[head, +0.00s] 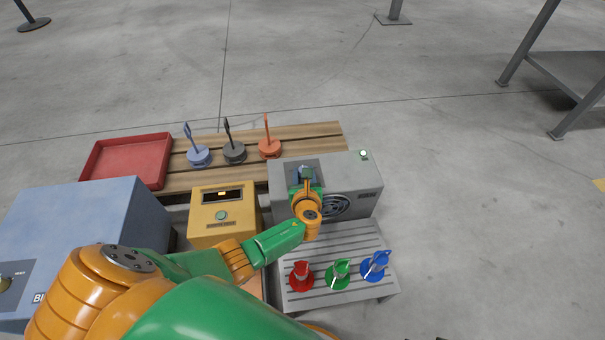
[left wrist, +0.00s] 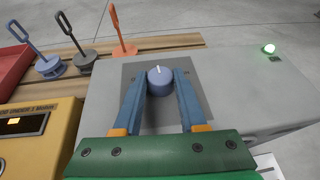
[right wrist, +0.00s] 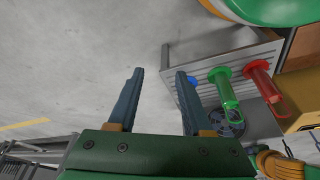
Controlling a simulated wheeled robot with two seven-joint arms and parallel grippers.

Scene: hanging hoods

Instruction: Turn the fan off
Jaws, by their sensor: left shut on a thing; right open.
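The grey fan box (head: 350,172) has a round dark grille on its front and a lit green lamp (head: 363,153) on its top. The lamp also glows in the left wrist view (left wrist: 269,48). A blue-grey knob (left wrist: 160,80) with a white pointer mark sits on a darker panel on the box top. The pointer points roughly away from my wrist. My left gripper (head: 306,176) is shut on the knob, one finger on each side of it. My right gripper (right wrist: 159,72) is open and empty, off to the side; the fan grille (right wrist: 227,122) shows beyond it.
A yellow box (head: 222,205) and a large blue box (head: 85,225) stand left of the fan box. Red, green and blue handled pieces (head: 339,272) stand on a slatted stand in front. A red tray (head: 126,160) and three hooked weights (head: 234,151) are behind.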

